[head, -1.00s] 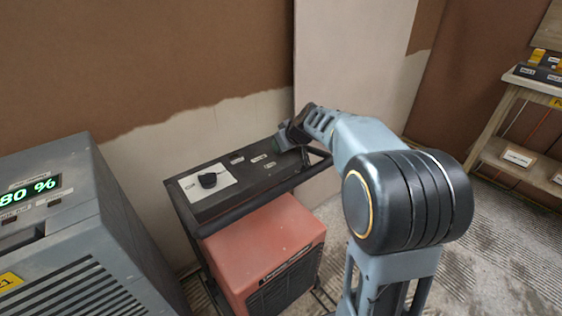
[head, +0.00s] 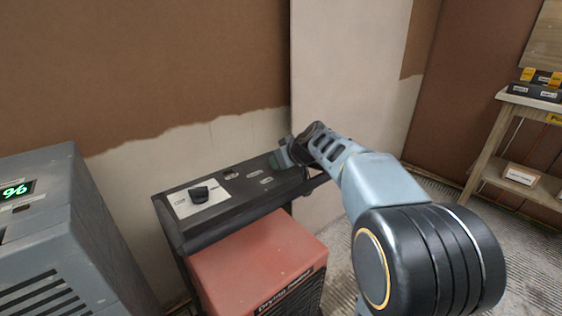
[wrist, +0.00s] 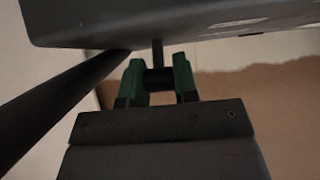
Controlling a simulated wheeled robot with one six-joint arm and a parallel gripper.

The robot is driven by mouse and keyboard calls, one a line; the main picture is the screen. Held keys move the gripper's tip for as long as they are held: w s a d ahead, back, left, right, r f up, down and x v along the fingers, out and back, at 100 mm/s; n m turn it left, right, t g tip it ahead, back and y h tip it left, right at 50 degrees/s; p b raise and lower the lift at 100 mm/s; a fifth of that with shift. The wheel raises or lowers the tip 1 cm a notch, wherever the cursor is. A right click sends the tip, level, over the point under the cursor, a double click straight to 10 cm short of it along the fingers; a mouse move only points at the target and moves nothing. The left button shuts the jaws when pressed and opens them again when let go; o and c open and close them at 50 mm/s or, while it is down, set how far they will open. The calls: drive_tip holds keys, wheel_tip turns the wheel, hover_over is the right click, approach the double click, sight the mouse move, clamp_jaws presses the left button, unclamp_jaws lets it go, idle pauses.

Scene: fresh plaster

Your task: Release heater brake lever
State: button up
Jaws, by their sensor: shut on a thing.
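The heater (head: 258,256) is a red box under a black control panel (head: 235,187) in a dark frame. The brake lever is hidden in the head view by my gripper (head: 285,154) at the panel's right end. In the wrist view, the lever (wrist: 157,52) shows as a thin dark stem with a thicker black part, by the edge of the panel (wrist: 120,22). The green fingers of my gripper (wrist: 159,75) stand on both sides of the thick part and are shut on it.
A black knob on a white plate (head: 201,196) sits at the panel's left. A grey cabinet with a green display (head: 60,230) stands at left. A dark frame bar (wrist: 60,105) runs close left of my fingers in the wrist view. A wooden bench (head: 515,148) stands at right.

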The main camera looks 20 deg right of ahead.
drive_tip(key=o, duration=0.9)
drive_tip(key=shift+r+p, duration=0.2)
drive_tip(key=shift+p, duration=0.45)
